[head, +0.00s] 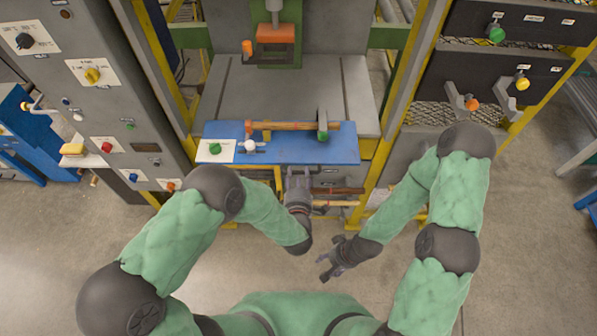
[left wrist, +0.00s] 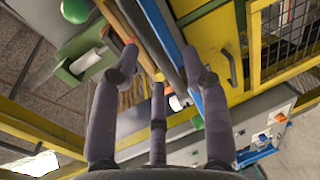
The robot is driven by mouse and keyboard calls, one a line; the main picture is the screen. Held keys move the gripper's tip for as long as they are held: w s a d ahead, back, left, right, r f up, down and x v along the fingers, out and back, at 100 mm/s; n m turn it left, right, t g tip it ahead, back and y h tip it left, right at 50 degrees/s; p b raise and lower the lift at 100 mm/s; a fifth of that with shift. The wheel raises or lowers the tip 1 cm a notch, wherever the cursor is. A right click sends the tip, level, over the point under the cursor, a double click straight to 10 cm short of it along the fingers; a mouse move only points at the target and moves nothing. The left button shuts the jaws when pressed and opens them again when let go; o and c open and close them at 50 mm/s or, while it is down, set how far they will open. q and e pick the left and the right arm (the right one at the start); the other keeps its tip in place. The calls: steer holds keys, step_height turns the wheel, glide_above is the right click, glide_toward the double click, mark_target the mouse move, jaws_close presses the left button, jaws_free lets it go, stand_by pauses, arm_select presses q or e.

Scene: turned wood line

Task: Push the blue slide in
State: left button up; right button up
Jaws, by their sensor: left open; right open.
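The blue slide (head: 310,151) is a flat blue board that lies at the front of the grey press table and sticks out past its front edge. A turned wooden piece (head: 290,126) lies across it, with a green block (head: 322,126) at its right end. My left gripper (head: 297,172) is open and empty, close to the slide's front edge near its middle. In the left wrist view the slide (left wrist: 166,40) runs between the spread fingers (left wrist: 158,75); I cannot tell whether they touch it. My right gripper (head: 330,266) is open and empty, lower and well away from the slide.
A white plate with a green knob (head: 215,148) sits on the slide's left end, beside a white knob (head: 250,146). Yellow posts (head: 382,160) flank the press. Wooden pieces (head: 340,191) lie below the slide. A grey control panel (head: 100,80) stands at left. The floor in front is clear.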

arm_select(q)
steer(key=shift+x, duration=1.25)
steer(key=shift+c, duration=0.3)
jaws_close()
steer(key=shift+w, duration=0.1)
